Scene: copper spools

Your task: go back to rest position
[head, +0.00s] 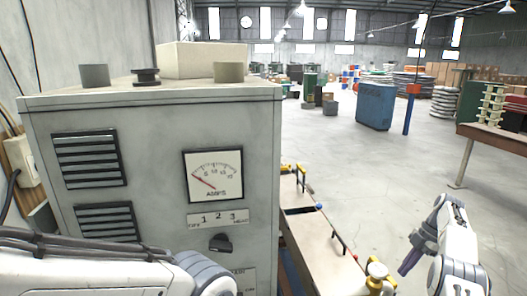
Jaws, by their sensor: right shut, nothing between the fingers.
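My right gripper (409,262) is at the lower right in the head view. Its dark fingers are shut with nothing between them, and they point down and left over bare floor, apart from any object. My left arm comes in at the lower left, in front of the grey cabinet (150,180); its gripper is out of view. The cabinet has an AMPS meter (213,176) and a dark knob (220,243). On its top stand a small dark spool (146,76), two grey cylinders (95,75) (228,72) and a cream box (203,60).
A low bench with yellow fittings (312,232) runs beside the cabinet, left of my right gripper. A brown table (495,137) holding spools stands at the right. A blue bin (375,107) stands farther back. The floor between is open.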

